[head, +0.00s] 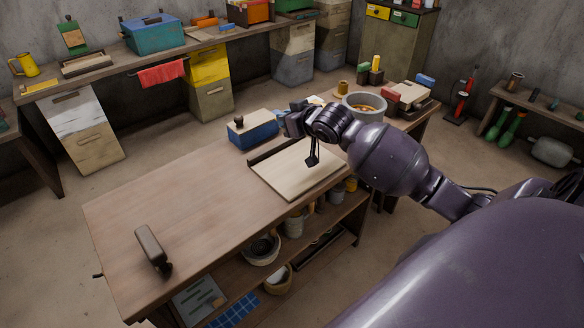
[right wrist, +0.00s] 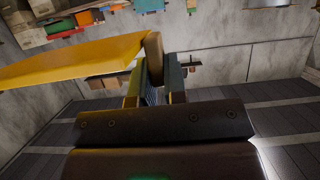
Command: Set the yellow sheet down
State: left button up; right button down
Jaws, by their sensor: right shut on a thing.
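In the right wrist view the yellow sheet (right wrist: 75,62) is a broad flat piece reaching from the left edge to the jaws. My right gripper (right wrist: 155,78) is shut on it near its right end, beside a tan wooden piece (right wrist: 154,52); the exact contact is hard to see. In the head view my right arm comes in from the right, with its wrist above the pale wooden board (head: 285,180) on the workbench. I cannot make out the sheet in the head view. My left gripper is not in view.
A blue box (head: 256,136) stands behind the board on the workbench (head: 185,215). A grey pot (head: 350,104) and several blocks stand at the far right. The bench left of the board is mostly clear.

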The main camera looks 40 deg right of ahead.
jog(key=b, duration=0.2)
send_over(288, 180)
notch_tip(288, 180, down, 12)
jog(key=shift+w+f, duration=0.1)
jog(key=shift+f, duration=1.2)
notch_tip(288, 180, down, 3)
jog(key=shift+f+b, duration=0.1)
jog(key=shift+b, duration=0.3)
jog(key=c, duration=1.6)
grip_release()
jog(key=shift+f, duration=0.1)
jog(key=o, duration=0.4)
jog(key=shift+o, duration=0.2)
